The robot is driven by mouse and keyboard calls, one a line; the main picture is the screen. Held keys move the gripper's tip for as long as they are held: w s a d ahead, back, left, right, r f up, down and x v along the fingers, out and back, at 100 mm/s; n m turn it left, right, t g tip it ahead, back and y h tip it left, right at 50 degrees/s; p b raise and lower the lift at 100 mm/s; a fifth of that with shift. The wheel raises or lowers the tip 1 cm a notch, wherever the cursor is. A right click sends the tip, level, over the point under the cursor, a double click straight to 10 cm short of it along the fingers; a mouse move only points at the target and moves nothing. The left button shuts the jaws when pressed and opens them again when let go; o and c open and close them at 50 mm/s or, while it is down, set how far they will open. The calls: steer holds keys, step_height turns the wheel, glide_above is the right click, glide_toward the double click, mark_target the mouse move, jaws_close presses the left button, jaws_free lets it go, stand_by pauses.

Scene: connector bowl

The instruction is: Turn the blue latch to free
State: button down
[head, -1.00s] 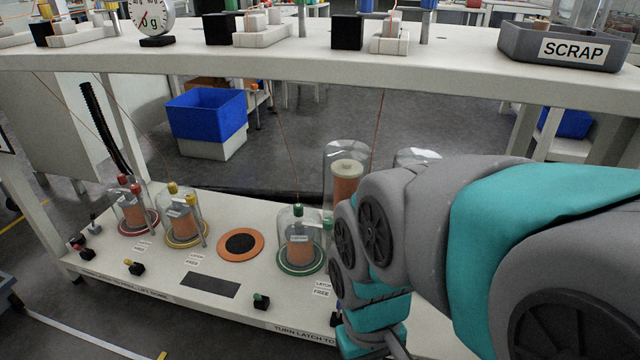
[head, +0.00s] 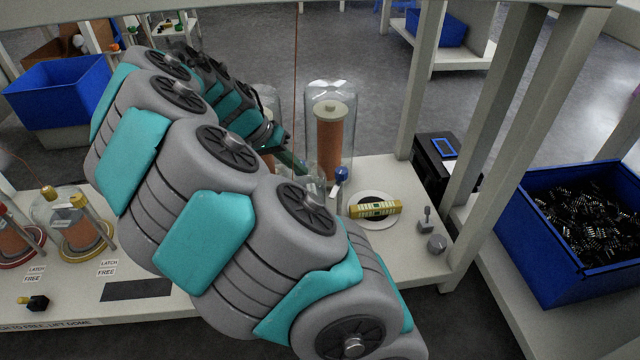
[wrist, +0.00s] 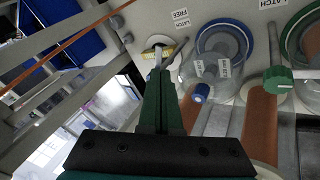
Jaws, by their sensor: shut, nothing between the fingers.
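The blue latch (head: 341,174) is a small blue knob beside a clear dome at the right part of the bench. It also shows in the wrist view (wrist: 202,92), close to the right of my fingers, with the clear dome (wrist: 222,45) and its blue ring just beyond. My gripper (head: 298,165) has dark green fingers and is close to the left of the latch in the head view. In the wrist view the fingers (wrist: 160,72) are together and empty. I cannot tell whether they touch the latch. My arm hides much of the dome in the head view.
A tall clear dome with an orange coil (head: 330,140) stands behind the latch. A white plate (head: 358,212) holds a yellow connector (head: 375,208). A green latch (wrist: 277,80) shows at the right in the wrist view. A blue bin (head: 545,245) of dark parts stands right.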

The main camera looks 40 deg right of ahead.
mark_target(338, 182)
steer(key=shift+m+h, duration=0.3)
steer(key=shift+m, duration=0.6)
steer(key=w+x, duration=0.1)
steer(key=x, duration=0.7)
steer(key=w+b+x, duration=0.1)
steer(key=x, duration=0.3)
steer(key=shift+w+d+f, duration=0.15)
steer(key=shift+w+d, duration=0.15)
steer(key=shift+d, duration=0.05)
